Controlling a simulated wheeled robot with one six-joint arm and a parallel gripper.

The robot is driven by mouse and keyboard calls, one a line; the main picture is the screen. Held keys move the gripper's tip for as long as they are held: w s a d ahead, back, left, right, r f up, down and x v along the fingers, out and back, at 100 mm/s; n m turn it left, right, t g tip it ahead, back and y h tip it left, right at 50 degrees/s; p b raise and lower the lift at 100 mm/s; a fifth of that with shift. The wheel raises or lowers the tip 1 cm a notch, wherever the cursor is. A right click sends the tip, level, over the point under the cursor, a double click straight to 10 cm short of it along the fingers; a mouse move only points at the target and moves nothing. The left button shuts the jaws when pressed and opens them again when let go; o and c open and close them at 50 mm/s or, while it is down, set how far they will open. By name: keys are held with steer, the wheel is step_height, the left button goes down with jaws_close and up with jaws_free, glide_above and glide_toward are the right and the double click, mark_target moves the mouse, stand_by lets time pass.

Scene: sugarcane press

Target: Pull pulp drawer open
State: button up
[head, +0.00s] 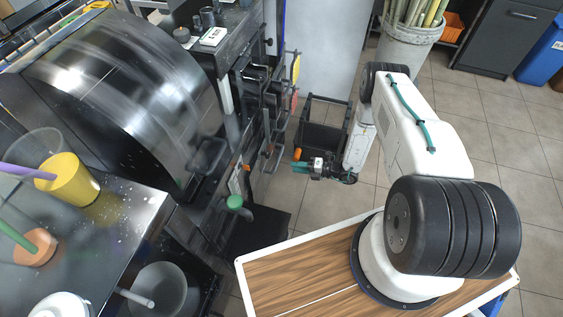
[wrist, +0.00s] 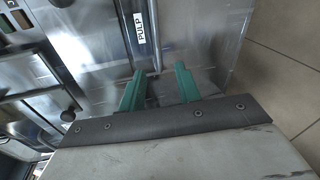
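The pulp drawer front (wrist: 200,28) is a shiny metal panel with a white "PULP" label (wrist: 139,28) in the wrist view. A slim metal bar handle (wrist: 155,38) runs beside the label. My gripper (wrist: 159,70) has two green fingers, apart, with nothing clasped between them. The handle's near end appears in line with the gap between the fingertips; I cannot tell whether they touch. In the head view my gripper (head: 300,165) is low, beside the right side of the press. The drawer front is not clearly seen there.
The press drum (head: 120,90) and a counter with a yellow cup (head: 68,180) stand at left. A black bin (head: 323,125) is on the floor behind my gripper. Another bar handle with a dark knob (wrist: 68,116) is at left in the wrist view. Tiled floor (head: 500,150) is open at right.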

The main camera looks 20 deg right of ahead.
steer(key=w+a+f+m, duration=0.1)
steer(key=w+a+m, duration=0.1)
steer(key=w+a, duration=0.3)
steer(key=shift+w+a+f+t, duration=0.15)
steer(key=shift+w+a+t, duration=0.05)
steer(key=shift+w+t, duration=0.25)
jaws_close()
